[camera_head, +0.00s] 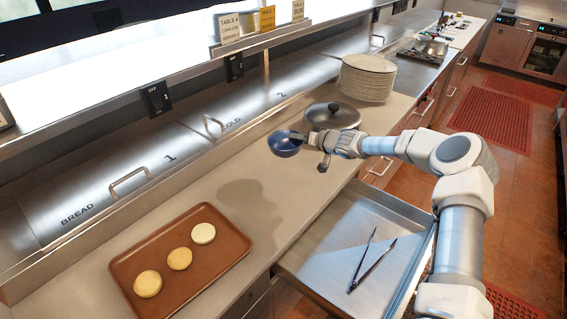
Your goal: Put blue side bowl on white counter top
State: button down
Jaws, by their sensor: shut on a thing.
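The blue side bowl (283,146) is small, dark blue and round. My gripper (301,138) is shut on its right side and holds it above the counter, with a shadow on the surface below and to its left. The bowl is slightly tilted, with its inside partly showing. The white counter top (255,205) is pale and runs along the steel units. The fingertips are small and partly hidden by the bowl and wrist.
A brown tray (218,262) with three round buns lies at the front left. A lidded pan (332,117) and a stack of white plates (366,78) stand behind the bowl. An open drawer (335,225) holding tongs (372,262) juts out below my arm. The counter between tray and pan is clear.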

aim_at(294, 153)
jog(key=b, duration=0.1)
jog(key=f+b, duration=0.1)
jog(key=shift+s+a+b, duration=0.3)
jog(key=shift+s+b, duration=0.05)
jog(key=s+b, duration=0.1)
jog(key=b, duration=0.1)
jog(key=s+a+f+b, duration=0.1)
jog(key=b, duration=0.1)
jog(key=shift+s+a+f+b, duration=0.15)
jog(key=shift+a+f+b, duration=0.1)
jog(key=shift+a+b, duration=0.1)
jog(key=shift+s+a+f+b, duration=0.2)
jog(key=shift+s+f+b, duration=0.3)
jog(key=shift+b, duration=0.7)
jog(key=s+a+f, duration=0.1)
jog(key=s, duration=0.1)
jog(key=s+a+f+b, duration=0.2)
jog(key=s, duration=0.1)
jog(key=shift+s+a+f, duration=0.15)
jog(key=shift+s+a, duration=0.2)
notch_tip(294, 153, down, 4)
jog(key=shift+f, duration=0.1)
jog(key=c, duration=0.9)
grip_release()
jog(key=shift+o, duration=0.2)
jog(key=shift+s+d, duration=0.1)
